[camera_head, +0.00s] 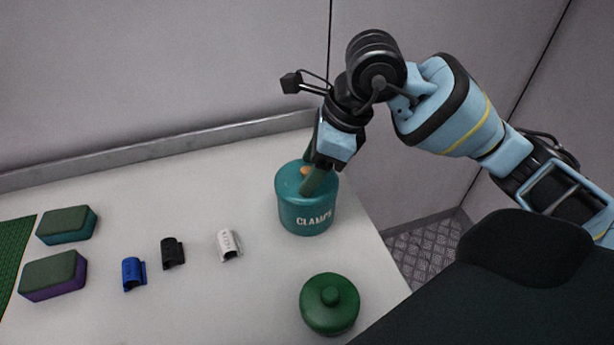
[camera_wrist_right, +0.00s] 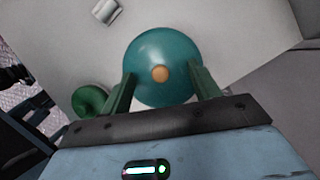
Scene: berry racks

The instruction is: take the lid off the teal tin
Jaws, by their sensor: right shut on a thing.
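The teal tin (camera_head: 306,217), labelled CLAMPS, stands upright near the right edge of the table. Its teal lid (camera_head: 289,179) with a round orange knob (camera_head: 306,171) sits on top, with no gap that I can make out. My right gripper (camera_head: 314,172) reaches down from above, its green fingers on either side of the knob, shut on the lid. In the right wrist view the lid (camera_wrist_right: 160,50) and knob (camera_wrist_right: 160,74) show between the fingers; the exact contact is unclear. My left gripper is not in view.
A green lidded tin (camera_head: 330,304) stands nearer on the table (camera_head: 200,310). To the left lie white (camera_head: 229,245), black (camera_head: 172,253) and blue (camera_head: 133,274) clips, two sponges (camera_head: 67,225) (camera_head: 53,276) and a green mat (camera_head: 12,250). A wall stands behind.

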